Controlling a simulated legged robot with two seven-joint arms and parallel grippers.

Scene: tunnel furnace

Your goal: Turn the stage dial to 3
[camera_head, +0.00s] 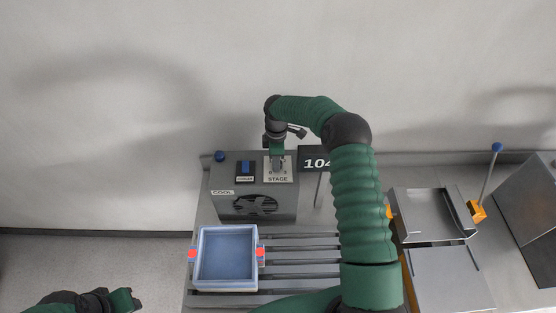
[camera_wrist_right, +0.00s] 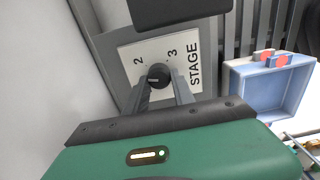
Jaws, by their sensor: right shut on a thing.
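The stage dial (camera_wrist_right: 158,76) is a round black knob on a white plate marked STAGE, with the numbers 2 and 3 showing in the right wrist view. Its plate (camera_head: 284,176) sits on top of the grey box in the head view, where my gripper hides the dial. My right gripper (camera_wrist_right: 160,84) points down at the plate, its two fingers closed around the dial. The pointer's exact direction is hard to tell. My left gripper (camera_head: 128,300) is at the bottom left of the head view, away from the box; its fingers are not clear.
The grey COOL box (camera_head: 270,205) has a blue switch (camera_head: 245,168) left of the dial and a fan grille in front. A display (camera_head: 315,160) reads 104, partly hidden. A blue tray (camera_head: 228,286) rests on the slatted rollers. A blue-knobbed lever (camera_head: 496,148) stands at right.

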